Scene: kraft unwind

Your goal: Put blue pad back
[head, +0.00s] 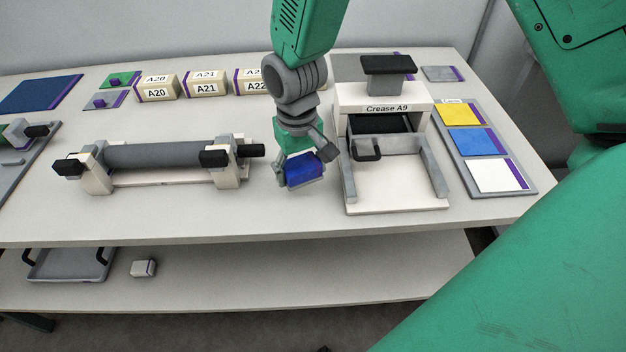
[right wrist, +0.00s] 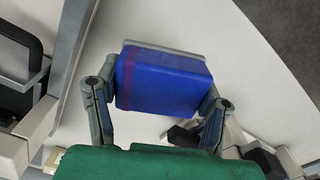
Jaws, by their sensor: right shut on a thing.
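A thick blue pad (head: 304,171) with a purple stripe is held in my right gripper (head: 301,178), above the table between the roller stand and the Crease A9 press. In the right wrist view the blue pad (right wrist: 165,82) sits between the fingers of my right gripper (right wrist: 160,100), which is shut on it. A flat blue square (head: 470,141) lies on the grey tray at the right, between a yellow and a white square. My left gripper is not in view.
The Crease A9 press (head: 388,107) stands right of my gripper, the roller stand (head: 160,157) left. Labelled blocks (head: 205,88) line the back. The table's front strip (head: 260,220) is clear.

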